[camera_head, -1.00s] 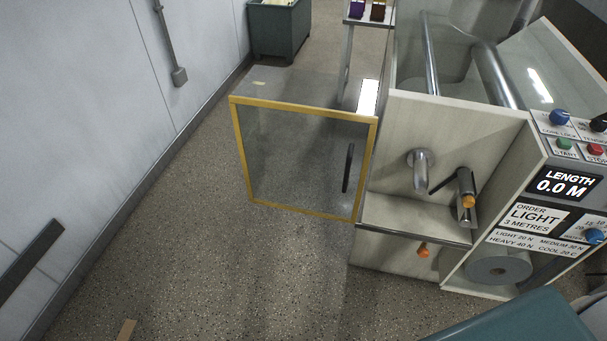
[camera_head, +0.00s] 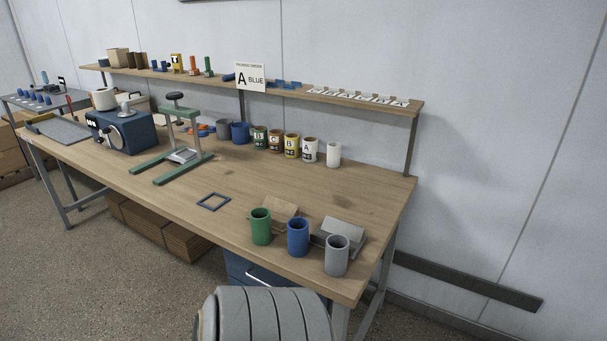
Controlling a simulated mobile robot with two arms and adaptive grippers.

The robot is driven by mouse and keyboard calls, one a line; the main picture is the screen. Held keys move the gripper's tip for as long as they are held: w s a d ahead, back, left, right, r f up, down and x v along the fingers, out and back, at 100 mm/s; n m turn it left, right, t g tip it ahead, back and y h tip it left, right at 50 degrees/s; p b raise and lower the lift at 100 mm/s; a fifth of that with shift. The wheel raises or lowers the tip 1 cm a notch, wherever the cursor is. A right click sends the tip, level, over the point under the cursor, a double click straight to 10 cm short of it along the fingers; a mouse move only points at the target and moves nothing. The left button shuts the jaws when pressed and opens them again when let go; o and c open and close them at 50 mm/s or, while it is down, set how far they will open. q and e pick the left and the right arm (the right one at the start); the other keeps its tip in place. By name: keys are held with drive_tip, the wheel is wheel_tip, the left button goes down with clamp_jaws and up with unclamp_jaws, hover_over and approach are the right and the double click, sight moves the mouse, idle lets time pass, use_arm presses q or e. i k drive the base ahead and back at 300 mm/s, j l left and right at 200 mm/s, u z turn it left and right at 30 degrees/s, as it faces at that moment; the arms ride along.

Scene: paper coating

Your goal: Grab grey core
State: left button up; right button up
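The grey core (camera_head: 337,255) is a short upright tube with an open top. It stands near the front right corner of the wooden workbench (camera_head: 370,190). A blue core (camera_head: 298,238) stands just left of it, and a green core (camera_head: 260,227) stands further left. A grey angled block (camera_head: 343,231) sits behind the grey core and is partly hidden by it. A grey ribbed part of my own body fills the bottom middle of the view. Neither of my grippers can be seen.
Several labelled cans (camera_head: 292,146) and a white cylinder (camera_head: 334,154) stand along the back. A blue square frame (camera_head: 214,202) lies mid-bench. A green stand (camera_head: 178,150) and a blue machine (camera_head: 123,130) are at left. A shelf (camera_head: 330,98) runs above. The bench's right part is mostly clear.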

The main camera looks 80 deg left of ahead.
sight(336, 245)
drive_tip(key=u, duration=2.15)
